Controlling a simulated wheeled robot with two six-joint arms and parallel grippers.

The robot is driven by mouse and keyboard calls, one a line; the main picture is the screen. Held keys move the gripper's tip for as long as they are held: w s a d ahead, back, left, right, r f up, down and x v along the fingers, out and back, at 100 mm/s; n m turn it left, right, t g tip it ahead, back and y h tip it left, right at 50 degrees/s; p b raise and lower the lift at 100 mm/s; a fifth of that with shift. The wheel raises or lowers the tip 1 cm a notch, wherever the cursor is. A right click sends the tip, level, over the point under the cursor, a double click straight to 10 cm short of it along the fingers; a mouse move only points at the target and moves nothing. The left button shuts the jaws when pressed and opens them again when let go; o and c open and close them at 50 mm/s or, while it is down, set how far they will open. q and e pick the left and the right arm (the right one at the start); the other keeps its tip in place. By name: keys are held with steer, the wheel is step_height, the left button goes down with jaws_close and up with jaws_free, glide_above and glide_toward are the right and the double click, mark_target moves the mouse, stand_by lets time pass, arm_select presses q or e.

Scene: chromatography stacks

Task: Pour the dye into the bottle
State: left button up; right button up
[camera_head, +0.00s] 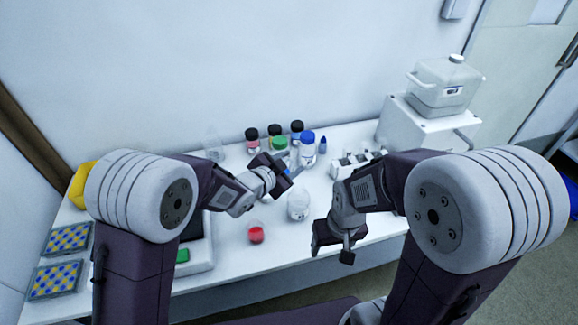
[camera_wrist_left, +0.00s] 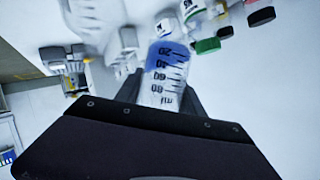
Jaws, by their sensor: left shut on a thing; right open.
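My left gripper (camera_head: 276,167) is above the table, shut on a clear graduated vessel (camera_wrist_left: 172,85). In the left wrist view blue dye (camera_wrist_left: 170,56) fills the vessel's far end, and the vessel looks tilted. In the head view the gripper mostly hides it. A clear round bottle (camera_head: 298,205) stands below and to the right of the left gripper, apart from it; it looks nearly colourless. A small flask with red liquid (camera_head: 256,234) stands nearer the front. My right gripper (camera_head: 333,244) is open and empty near the table's front edge.
Several capped bottles stand at the back, including a blue-capped one (camera_head: 308,150) and a green-capped one (camera_head: 280,144). A rack (camera_head: 352,163) is at right, near a white jug (camera_head: 447,86) on a box. Patterned trays (camera_head: 62,239) lie at left.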

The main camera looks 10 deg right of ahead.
stand_by(0.5)
arm_select(q)
steer(key=shift+s+d+m+b, duration=0.1)
steer(key=shift+m+b, duration=0.2)
steer(key=shift+b, duration=0.65)
steer(key=shift+s+y+b, duration=0.1)
steer(key=shift+y+b, duration=0.2)
steer(key=shift+r, duration=0.1)
steer(key=shift+m+t+b, duration=0.4)
steer(key=shift+b, duration=0.75)
